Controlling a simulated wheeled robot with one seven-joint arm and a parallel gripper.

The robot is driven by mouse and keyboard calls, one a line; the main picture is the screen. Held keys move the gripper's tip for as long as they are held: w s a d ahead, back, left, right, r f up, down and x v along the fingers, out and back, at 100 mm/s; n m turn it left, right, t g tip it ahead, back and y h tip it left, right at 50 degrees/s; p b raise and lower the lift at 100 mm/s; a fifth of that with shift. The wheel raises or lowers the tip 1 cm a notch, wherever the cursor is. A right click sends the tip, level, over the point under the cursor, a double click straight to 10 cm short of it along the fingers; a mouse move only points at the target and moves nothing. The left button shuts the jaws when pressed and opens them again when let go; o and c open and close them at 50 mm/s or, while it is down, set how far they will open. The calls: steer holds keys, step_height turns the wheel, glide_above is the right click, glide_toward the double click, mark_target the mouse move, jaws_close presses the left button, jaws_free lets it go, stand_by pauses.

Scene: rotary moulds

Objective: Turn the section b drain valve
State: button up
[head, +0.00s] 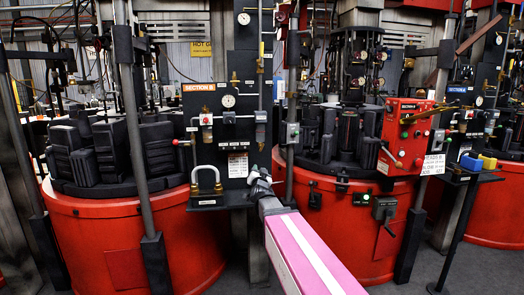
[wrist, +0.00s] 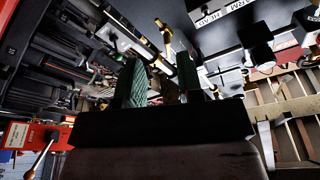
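The black panel with an orange label that appears to read Section B (head: 199,87) stands left of centre in the head view. It carries a gauge (head: 228,101), a red-knobbed lever (head: 182,143) and small fittings. I cannot tell which fitting is the drain valve. My gripper (head: 262,178) is near the panel's lower right edge. In the wrist view its two green textured fingers (wrist: 162,80) stand apart with nothing seen between them. A brass fitting (wrist: 166,38) shows beyond the fingertips, apart from them.
A pale U-shaped pipe (head: 206,178) stands at the panel's lower left. Red round mould bases (head: 150,245) fill both sides. A red control box (head: 407,130) with a lever stands to the right; a red box with a lever also shows in the wrist view (wrist: 25,135). Grey posts (head: 137,120) rise nearby.

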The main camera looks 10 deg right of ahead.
mark_target(262, 147)
steer(key=w+d+r+m+t+h, duration=0.1)
steer(key=w+d+r+m+h, duration=0.1)
steer(key=w+r, duration=0.5)
steer(key=x, duration=0.3)
steer(key=shift+d+f, duration=0.2)
steer(key=shift+f, duration=0.05)
jaws_close()
